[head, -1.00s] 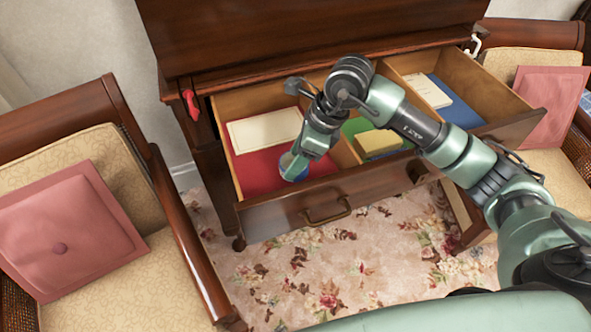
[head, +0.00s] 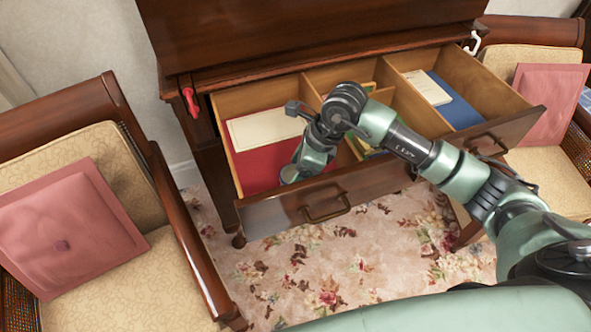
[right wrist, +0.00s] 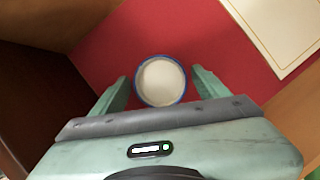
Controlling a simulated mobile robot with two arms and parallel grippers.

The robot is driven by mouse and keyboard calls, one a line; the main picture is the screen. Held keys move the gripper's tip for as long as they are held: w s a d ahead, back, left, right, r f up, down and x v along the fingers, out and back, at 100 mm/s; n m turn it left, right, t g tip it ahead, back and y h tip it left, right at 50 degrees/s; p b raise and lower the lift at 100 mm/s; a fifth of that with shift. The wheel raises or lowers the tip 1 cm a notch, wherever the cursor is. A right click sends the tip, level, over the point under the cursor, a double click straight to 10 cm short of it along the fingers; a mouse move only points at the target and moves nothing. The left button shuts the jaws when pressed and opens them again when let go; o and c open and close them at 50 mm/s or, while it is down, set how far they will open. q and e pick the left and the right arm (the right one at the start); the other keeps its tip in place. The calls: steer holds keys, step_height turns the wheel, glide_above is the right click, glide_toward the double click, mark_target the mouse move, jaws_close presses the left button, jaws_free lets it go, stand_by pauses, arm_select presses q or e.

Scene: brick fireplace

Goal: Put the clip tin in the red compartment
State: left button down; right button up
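The clip tin (right wrist: 161,82) is round with a blue rim and a pale top. In the right wrist view it is over the red floor of the drawer's left compartment (head: 262,172). My right gripper (right wrist: 160,76) is open, one finger on each side of the tin, with narrow red gaps showing between. In the head view my right gripper (head: 290,176) reaches down into the red compartment near the drawer front, and the tin is hidden there. My left gripper is not in view.
The open drawer has wooden dividers. A cream paper (head: 265,128) lies at the back of the red compartment. Beside it is a green compartment, partly covered by my arm, then one with a blue item (head: 455,102). Cushioned chairs (head: 110,230) flank the cabinet.

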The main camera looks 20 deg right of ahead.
steer(key=shift+r, duration=0.25)
steer(key=shift+d+r, duration=0.2)
steer(key=shift+r, duration=0.15)
steer(key=b+v, duration=0.1)
steer(key=v, duration=1)
steer(key=shift+b, duration=0.35)
